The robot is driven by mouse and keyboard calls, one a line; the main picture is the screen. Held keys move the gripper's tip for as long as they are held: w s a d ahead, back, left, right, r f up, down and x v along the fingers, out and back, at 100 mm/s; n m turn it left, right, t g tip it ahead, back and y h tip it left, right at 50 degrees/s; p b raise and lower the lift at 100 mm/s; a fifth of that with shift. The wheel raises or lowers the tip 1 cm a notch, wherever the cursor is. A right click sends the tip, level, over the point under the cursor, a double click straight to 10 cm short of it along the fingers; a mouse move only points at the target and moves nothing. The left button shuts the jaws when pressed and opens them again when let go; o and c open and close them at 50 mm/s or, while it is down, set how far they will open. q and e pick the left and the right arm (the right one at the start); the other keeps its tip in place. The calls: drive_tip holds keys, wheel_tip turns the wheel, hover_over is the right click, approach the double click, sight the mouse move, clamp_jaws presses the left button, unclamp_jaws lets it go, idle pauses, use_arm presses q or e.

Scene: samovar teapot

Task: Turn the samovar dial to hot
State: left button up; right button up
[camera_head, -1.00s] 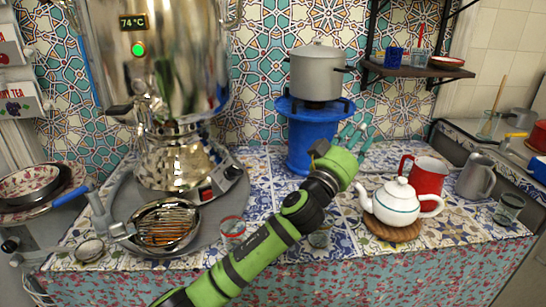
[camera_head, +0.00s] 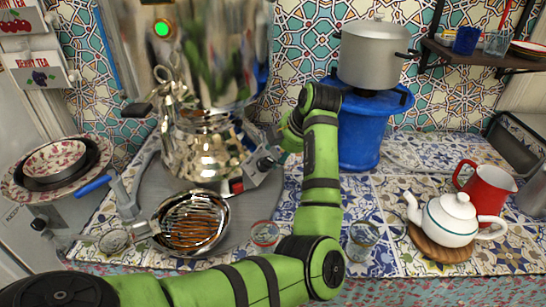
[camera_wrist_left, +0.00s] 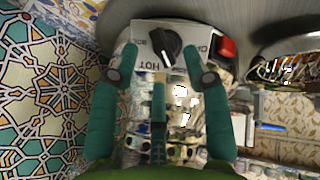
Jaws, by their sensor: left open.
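The samovar (camera_head: 205,145) is a shiny metal urn at the left of the head view, with a light control box (camera_head: 262,168) low on its right side. In the left wrist view the box face (camera_wrist_left: 198,33) carries a black dial (camera_wrist_left: 166,44), a red switch (camera_wrist_left: 225,48) and a printed HOT label. The dial's exact pointer setting is not clear. In the head view my wrist is beside the box, and the fingers are mostly hidden. My right gripper is not in view.
A metal bowl (camera_head: 222,238) with a grate sits in front of the samovar. A blue stand (camera_head: 361,150) with a grey pot (camera_head: 372,55) is just right of my wrist. Glasses (camera_head: 265,234), a white teapot (camera_head: 450,214) and a red jug (camera_head: 488,186) stand on the tiled counter.

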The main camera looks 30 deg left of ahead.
sight(273, 160)
use_arm(q)
drive_tip(key=shift+x, duration=2.3)
drive_tip(key=c, duration=0.9)
